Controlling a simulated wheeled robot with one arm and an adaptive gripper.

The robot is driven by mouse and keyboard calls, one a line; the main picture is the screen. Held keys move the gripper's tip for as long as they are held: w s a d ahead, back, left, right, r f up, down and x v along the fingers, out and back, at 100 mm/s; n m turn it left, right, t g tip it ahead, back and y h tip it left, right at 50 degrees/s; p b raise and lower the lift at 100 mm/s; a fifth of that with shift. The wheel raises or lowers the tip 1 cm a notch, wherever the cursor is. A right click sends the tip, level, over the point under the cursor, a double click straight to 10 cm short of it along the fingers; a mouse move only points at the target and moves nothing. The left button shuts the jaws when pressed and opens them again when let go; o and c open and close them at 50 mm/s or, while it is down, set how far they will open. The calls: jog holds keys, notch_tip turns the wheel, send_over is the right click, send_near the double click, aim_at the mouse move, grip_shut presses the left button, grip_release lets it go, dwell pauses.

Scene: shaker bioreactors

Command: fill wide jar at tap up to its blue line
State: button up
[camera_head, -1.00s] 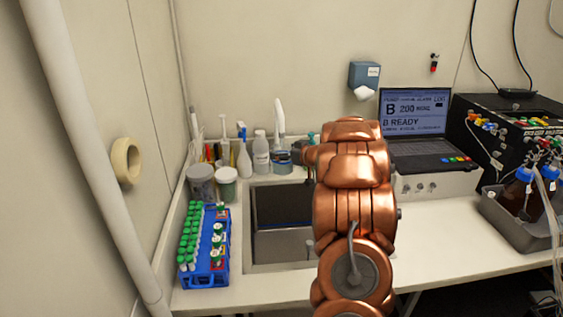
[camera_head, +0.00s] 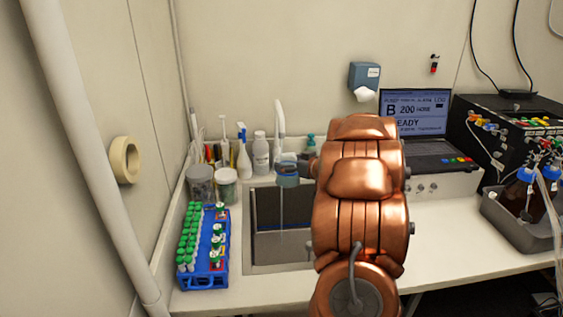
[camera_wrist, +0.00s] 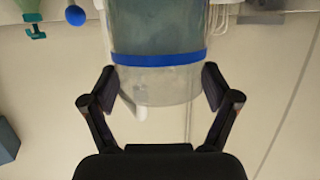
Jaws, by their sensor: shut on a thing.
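The wide jar (camera_wrist: 160,88) is clear, with a blue line (camera_wrist: 158,59) around it. My gripper (camera_wrist: 159,78) is shut on its sides. The wrist view appears upside down. The grey-teal water (camera_wrist: 160,30) in the jar reaches about the blue line; the exact gap is hard to tell. In the head view the jar (camera_head: 287,174) is held above the sink (camera_head: 248,258), in front of the white tap (camera_head: 279,118). A thin pale streak, probably running water, shows below the jar (camera_head: 282,222). My arm hides the sink's right side.
A blue rack of green-capped tubes (camera_head: 203,255) stands left of the sink. A laptop (camera_head: 415,118) and a grey tray of bottles (camera_head: 508,220) are to the right.

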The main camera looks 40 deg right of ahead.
jog(key=s+a, duration=0.2)
jog(key=s, duration=0.1)
jog(key=s+a+r+p, duration=0.1)
jog(key=s, duration=0.1)
dwell(0.7)
dwell(0.6)
